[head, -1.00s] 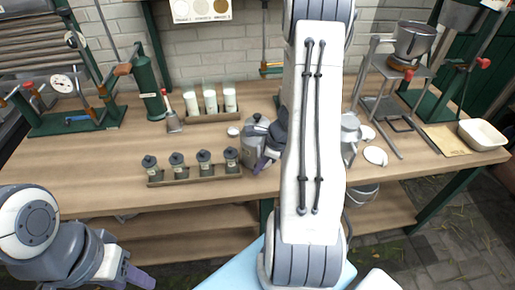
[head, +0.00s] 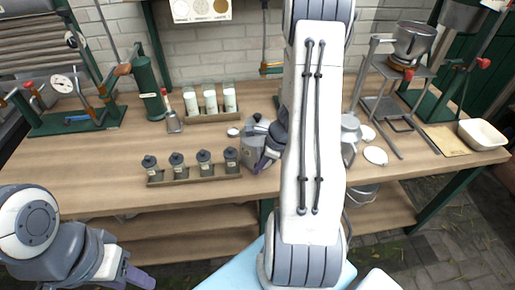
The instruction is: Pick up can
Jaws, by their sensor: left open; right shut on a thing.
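A grey metal can (head: 252,137) with a dark-knobbed lid is on or just above the wooden workbench, near the middle of the head view. It looks slightly tilted; I cannot tell if its base touches the bench. My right gripper (head: 262,161) is shut on its right side, and my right arm hides part of that area. My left gripper (head: 138,279) is open and empty, low at the left in front of the bench. Another silvery can (head: 349,131) stands partly hidden just right of my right arm.
A rack of small dark-lidded jars (head: 195,173) sits close left of the can. White bottles (head: 211,101) stand behind it, with a scoop (head: 174,121) beside them. White discs (head: 375,155) and a metal stand (head: 391,105) are at right. The front left bench (head: 85,175) is clear.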

